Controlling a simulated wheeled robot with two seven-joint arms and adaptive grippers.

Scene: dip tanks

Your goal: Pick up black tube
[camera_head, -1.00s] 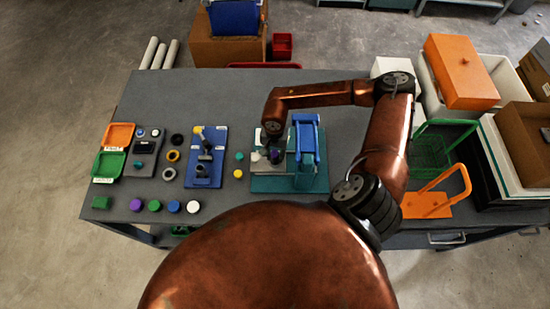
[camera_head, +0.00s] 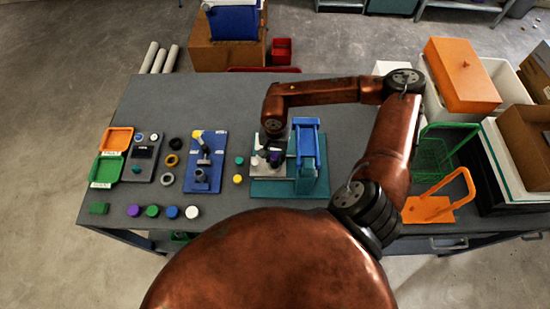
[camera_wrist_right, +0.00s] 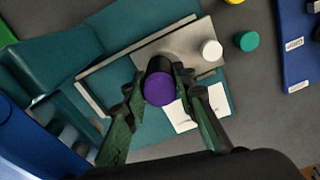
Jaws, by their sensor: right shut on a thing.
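The black tube (camera_wrist_right: 159,66) has a purple end (camera_wrist_right: 160,88) that faces the right wrist camera. My right gripper (camera_wrist_right: 158,86) is shut on it, one finger on each side. The wrist view shows the grey plate (camera_wrist_right: 205,37) behind the tube. I cannot tell whether the tube touches the plate. My left gripper is not in view.
A blue upright part (camera_head: 307,150) stands close right of the gripper. A white round piece (camera_wrist_right: 212,50) is on the plate. Green (camera_head: 239,160) and yellow (camera_head: 237,179) pieces and a blue board (camera_head: 214,178) are to the left. The table's back (camera_head: 200,95) is clear.

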